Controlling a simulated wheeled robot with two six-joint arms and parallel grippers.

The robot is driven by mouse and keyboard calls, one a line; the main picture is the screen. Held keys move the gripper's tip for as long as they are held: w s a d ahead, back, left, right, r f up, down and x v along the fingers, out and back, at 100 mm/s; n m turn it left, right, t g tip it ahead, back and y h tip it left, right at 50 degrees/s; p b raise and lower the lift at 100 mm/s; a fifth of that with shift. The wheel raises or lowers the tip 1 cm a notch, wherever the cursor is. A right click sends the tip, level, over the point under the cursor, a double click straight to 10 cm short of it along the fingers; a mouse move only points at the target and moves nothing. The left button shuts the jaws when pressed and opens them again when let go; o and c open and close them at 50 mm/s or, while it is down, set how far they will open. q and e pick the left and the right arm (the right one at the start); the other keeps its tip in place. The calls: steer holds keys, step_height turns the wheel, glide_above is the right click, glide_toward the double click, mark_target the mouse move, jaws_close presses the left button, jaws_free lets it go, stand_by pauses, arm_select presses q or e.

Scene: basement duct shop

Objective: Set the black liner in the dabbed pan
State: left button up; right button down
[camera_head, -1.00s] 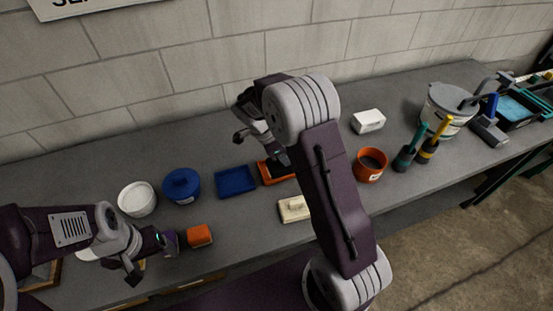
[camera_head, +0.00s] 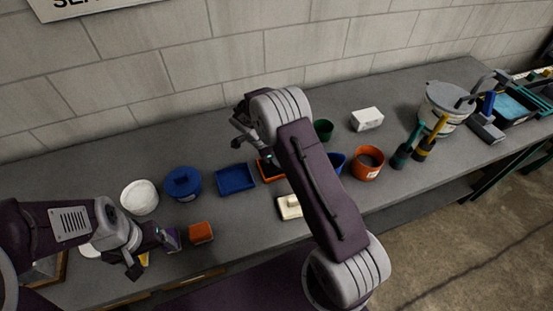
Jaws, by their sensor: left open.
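An orange pan (camera_head: 265,172) with a dark inside lies mid-bench, partly hidden by my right arm. A blue pan (camera_head: 235,179) lies just left of it. I cannot tell which pan is dabbed, or whether the dark inside is the black liner. My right gripper (camera_head: 241,136) is above and behind the pans; its jaws are too unclear to read, and I see nothing held. My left gripper (camera_head: 151,256) is open at the bench's front left, beside a small purple item (camera_head: 173,238) and an orange block (camera_head: 201,232).
A white bowl (camera_head: 139,197) and blue lidded pot (camera_head: 182,184) stand left. A cream block (camera_head: 288,208) lies in front of the orange pan. Green (camera_head: 323,129), blue (camera_head: 338,161) and orange (camera_head: 368,164) cups, a white block (camera_head: 367,119), brushes (camera_head: 403,154) and a bucket (camera_head: 446,106) stand right.

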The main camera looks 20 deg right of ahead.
steer(key=c, duration=1.4)
jaws_free()
steer(key=shift+w+f, duration=0.1)
steer(key=shift+f, duration=0.05)
steer(key=shift+r+p, duration=0.4)
steer(key=shift+p, duration=0.05)
steer(key=b+v, duration=0.2)
steer(key=v, duration=0.9)
steer(key=s+a+f+n+y, duration=0.1)
steer(key=s+n+y, duration=0.1)
steer(key=s+n, duration=0.7)
steer(key=s+a+f+n+t+y, duration=0.1)
steer(key=s+f+n+y, duration=0.1)
steer(key=s+n, duration=0.7)
steer(key=s, duration=0.3)
steer(key=shift+y, duration=0.3)
steer(key=shift+s+f, duration=0.1)
steer(key=shift+f, duration=0.05)
